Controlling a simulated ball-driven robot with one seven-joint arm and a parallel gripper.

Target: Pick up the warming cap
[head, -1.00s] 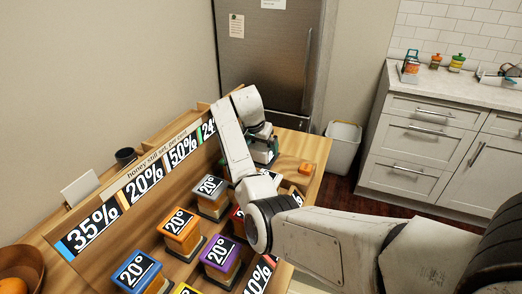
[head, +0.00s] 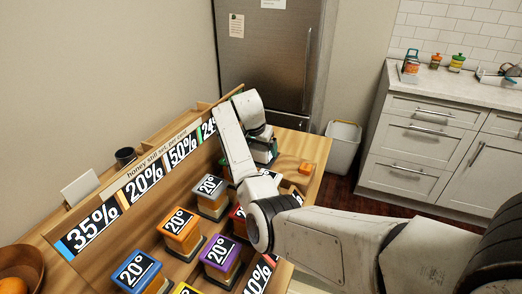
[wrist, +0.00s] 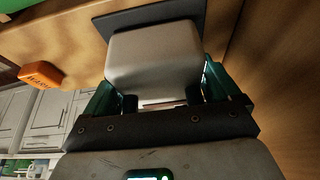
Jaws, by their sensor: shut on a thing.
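The small orange block (head: 305,168) lies on the wooden top near its right end. In the wrist view this orange block (wrist: 42,75), with lettering that looks like "WARM", sits at the left, apart from my jaws. My gripper (wrist: 165,100) is shut on a pale grey block (wrist: 152,62) with rounded edges, with a dark flat slab (wrist: 150,20) behind it. In the head view my gripper (head: 264,152) is at the far end of the shelf, left of the orange block, and my arm partly hides it.
Several jars with coloured "20°" caps, such as a grey one (head: 211,188) and an orange one (head: 181,226), stand on the wooden shelf near my arm. A percentage label strip (head: 145,178) runs behind them. A fridge (head: 268,60) and a white bin (head: 343,148) stand beyond.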

